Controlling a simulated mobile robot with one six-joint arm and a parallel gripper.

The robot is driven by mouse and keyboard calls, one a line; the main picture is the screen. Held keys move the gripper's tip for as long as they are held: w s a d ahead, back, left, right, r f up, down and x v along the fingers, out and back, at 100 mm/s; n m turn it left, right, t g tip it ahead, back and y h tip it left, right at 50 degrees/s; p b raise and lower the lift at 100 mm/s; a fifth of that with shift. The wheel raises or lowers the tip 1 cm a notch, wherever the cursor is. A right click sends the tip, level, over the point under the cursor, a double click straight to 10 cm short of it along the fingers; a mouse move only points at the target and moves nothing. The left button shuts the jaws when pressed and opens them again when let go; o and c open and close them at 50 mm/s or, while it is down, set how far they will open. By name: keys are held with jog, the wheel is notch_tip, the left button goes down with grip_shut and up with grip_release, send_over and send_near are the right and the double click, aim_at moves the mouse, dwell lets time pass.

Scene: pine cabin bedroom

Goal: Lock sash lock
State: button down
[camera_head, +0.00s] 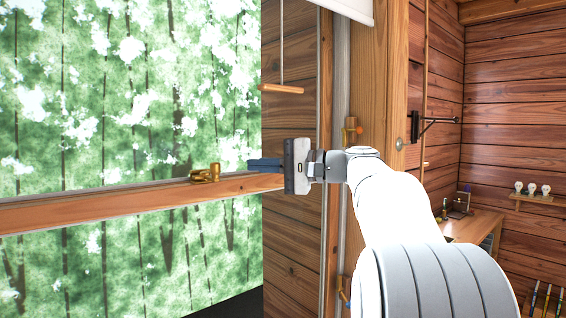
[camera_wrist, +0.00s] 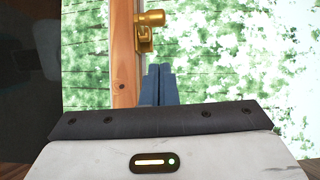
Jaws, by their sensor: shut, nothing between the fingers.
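The brass sash lock (camera_head: 205,173) sits on top of the wooden meeting rail (camera_head: 120,204) of the window, left of my gripper in the head view. In the wrist view the sash lock (camera_wrist: 148,30) is above the fingertips, beside the wooden rail (camera_wrist: 123,60). My gripper (camera_head: 250,165) is shut and empty, its blue fingers pointing left toward the lock with a gap between. In the wrist view the shut fingers (camera_wrist: 158,70) stand just short of the lock. I cannot tell the lever's exact position.
A wooden pull bar (camera_head: 281,88) hangs on a cord above my gripper. The wooden window frame (camera_head: 378,100) and brass hardware (camera_head: 351,130) stand close behind the wrist. A desk (camera_head: 472,226) and a shelf with bulbs (camera_head: 532,195) are farther right.

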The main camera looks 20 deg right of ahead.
jog(key=a, duration=0.5)
jog(key=shift+w+f+p, duration=0.1)
jog(key=shift+p, duration=0.2)
